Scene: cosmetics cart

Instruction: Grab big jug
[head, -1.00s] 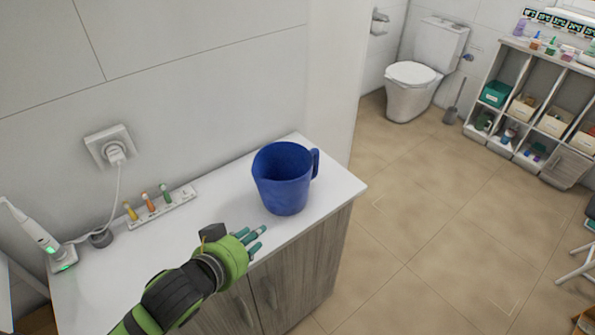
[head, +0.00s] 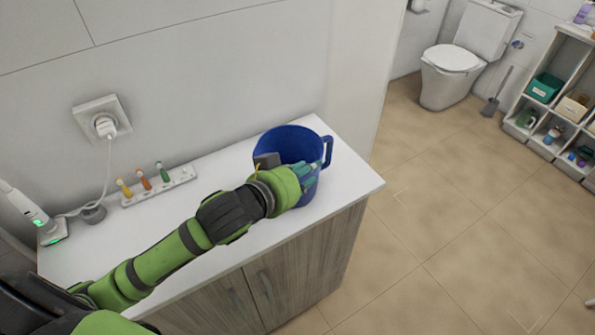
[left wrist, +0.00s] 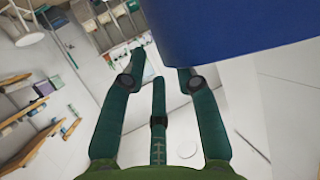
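The big blue jug (head: 292,144) stands upright on the right part of the white counter, with its handle on the right. My left gripper (head: 308,174) is in front of the jug in the head view and covers part of its lower body. In the left wrist view the jug's blue wall (left wrist: 230,30) fills the top right, just beyond the green fingers (left wrist: 160,66). The fingers are spread with nothing between them. I cannot tell whether any finger touches the jug. My right gripper is not in view.
The counter top (head: 225,172) also holds a strip with small coloured brush heads (head: 160,185) and an electric toothbrush on a charger (head: 40,220). A wall socket (head: 103,122) has a cable plugged in. Open floor lies right of the cabinet; a toilet (head: 462,62) stands beyond.

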